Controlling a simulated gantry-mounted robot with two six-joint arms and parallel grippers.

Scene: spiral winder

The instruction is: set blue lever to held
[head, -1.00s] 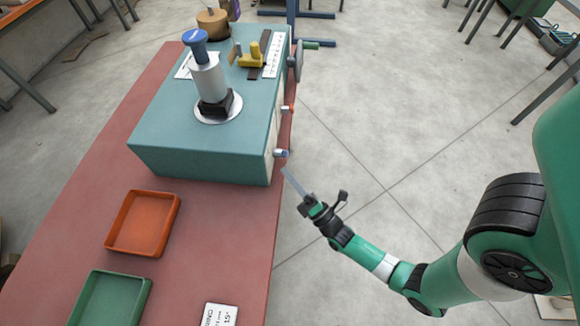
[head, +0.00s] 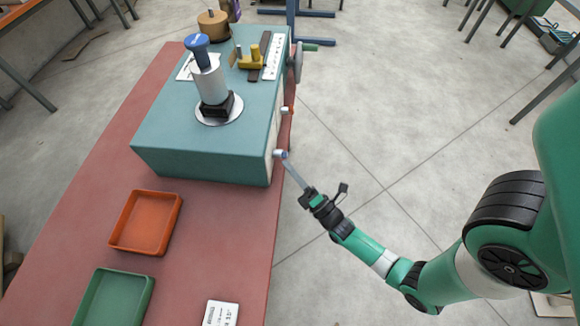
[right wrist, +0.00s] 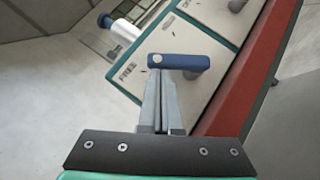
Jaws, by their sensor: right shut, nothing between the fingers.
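The blue lever (right wrist: 180,62) shows in the right wrist view on the pale side panel of the teal machine, lying crosswise just beyond my fingertips. A label reading FREE (right wrist: 127,72) is beside its left end; another label (right wrist: 168,20) above it is too small to read surely. In the head view the lever (head: 281,154) is small, at the machine's near right corner. My right gripper (head: 286,160) is shut and empty, its fingertips at the lever; the right wrist view shows the closed fingers (right wrist: 162,85) touching or nearly touching it. My left gripper is not in view.
The teal machine (head: 180,155) stands on a red bench (head: 235,225). An orange tray (head: 146,222), a green tray (head: 115,298) and a white card (head: 220,314) lie in front of it. A second, red-tipped lever (head: 288,109) is farther along. Floor right of the bench is open.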

